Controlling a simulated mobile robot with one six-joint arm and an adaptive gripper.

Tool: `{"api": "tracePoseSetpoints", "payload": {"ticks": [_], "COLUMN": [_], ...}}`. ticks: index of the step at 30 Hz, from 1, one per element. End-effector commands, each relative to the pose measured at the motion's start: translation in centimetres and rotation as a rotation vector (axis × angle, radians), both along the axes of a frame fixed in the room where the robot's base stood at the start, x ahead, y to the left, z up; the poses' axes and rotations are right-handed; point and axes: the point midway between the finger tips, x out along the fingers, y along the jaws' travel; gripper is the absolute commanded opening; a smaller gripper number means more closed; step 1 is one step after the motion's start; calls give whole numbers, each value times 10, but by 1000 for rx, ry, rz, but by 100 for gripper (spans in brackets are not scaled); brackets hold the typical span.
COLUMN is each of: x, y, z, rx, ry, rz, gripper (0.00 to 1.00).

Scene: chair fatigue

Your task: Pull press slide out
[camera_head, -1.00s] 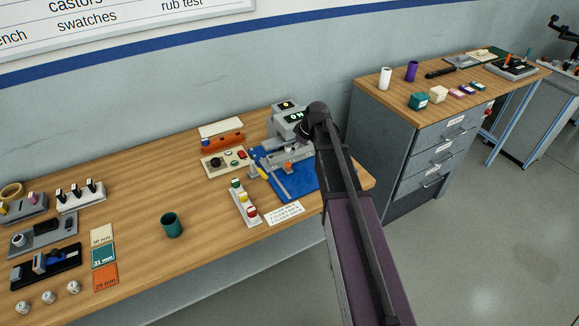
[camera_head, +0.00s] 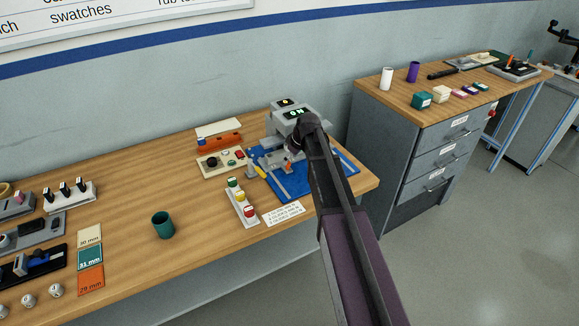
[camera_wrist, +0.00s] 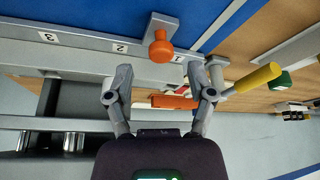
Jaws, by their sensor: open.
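The press (camera_head: 291,116) is a grey machine on a blue base (camera_head: 290,188) near the table's right end. In the wrist view its grey strip (camera_wrist: 85,43) is marked 1, 2 and 3, and a grey plate carries an orange knob (camera_wrist: 161,48). An orange bar (camera_wrist: 174,102) lies between my fingers in that picture. Which part is the slide is not clear. My gripper (camera_wrist: 164,82) is open, its two fingers spread, close to the strip. I cannot tell whether either finger touches anything. In the head view my arm hides part of the press.
A yellow handle (camera_wrist: 254,79) sticks out beside one finger. A control box (camera_head: 222,162), a strip with coloured buttons (camera_head: 242,206) and a white label card (camera_head: 284,214) stand around the press. A green cup (camera_head: 163,226) is further left. A grey drawer cabinet (camera_head: 425,165) stands to the right.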

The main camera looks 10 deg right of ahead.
Motion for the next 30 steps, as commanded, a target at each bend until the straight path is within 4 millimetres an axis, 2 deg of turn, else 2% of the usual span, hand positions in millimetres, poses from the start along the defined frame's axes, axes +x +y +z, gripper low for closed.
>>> {"api": "tracePoseSetpoints", "payload": {"ticks": [1,9,23,24,30], "x": [2,6,7,7,7], "y": [1,6,8,8,8], "z": [-8,-21,-23,-23,-23], "rx": [0,-1,0,0,0], "ry": [0,0,0,0,0], "rz": [0,2,2,2,2], "gripper": [70,70,70,67,8]}}
